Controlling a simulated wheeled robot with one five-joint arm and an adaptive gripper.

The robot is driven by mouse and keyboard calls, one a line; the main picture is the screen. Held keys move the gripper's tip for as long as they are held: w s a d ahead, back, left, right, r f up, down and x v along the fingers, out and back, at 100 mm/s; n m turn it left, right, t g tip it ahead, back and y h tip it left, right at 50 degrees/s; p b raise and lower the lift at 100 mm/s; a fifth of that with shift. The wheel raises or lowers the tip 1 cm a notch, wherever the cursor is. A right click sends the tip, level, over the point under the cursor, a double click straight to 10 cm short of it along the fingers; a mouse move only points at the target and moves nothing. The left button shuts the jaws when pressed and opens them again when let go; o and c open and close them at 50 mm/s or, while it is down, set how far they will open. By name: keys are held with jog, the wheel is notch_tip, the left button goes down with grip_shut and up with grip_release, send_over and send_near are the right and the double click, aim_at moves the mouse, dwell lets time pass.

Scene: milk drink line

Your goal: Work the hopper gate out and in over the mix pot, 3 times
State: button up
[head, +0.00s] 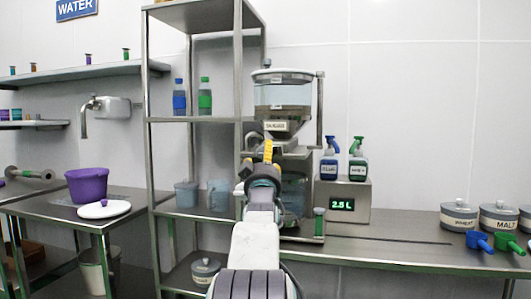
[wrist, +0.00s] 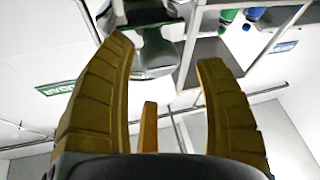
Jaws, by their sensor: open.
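The hopper (head: 282,95) is a clear, grey-lidded container on a metal stand at the centre of the head view, with a small label on its lower part. My gripper (head: 268,151) is raised in front of the stand, just below the hopper's label. Grey metal parts show beyond the fingers there. I cannot make out the gate handle clearly. The mix pot (head: 294,192) seems to be the clear vessel low in the stand, partly hidden by my arm.
A scale (head: 343,205) reading 2.5 L stands right of the hopper, with two spray bottles (head: 343,160) on top. A metal shelf rack (head: 150,140) stands close on the left. A purple tub (head: 87,185) is farther left. The right counter (head: 400,245) has a clear stretch.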

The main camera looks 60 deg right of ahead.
jog(key=shift+p+x, duration=0.45)
jog(key=shift+x, duration=1.55)
jog(key=shift+w, duration=0.1)
jog(key=shift+c, duration=0.2)
jog(key=shift+r, duration=0.15)
jog(key=c, duration=1.2)
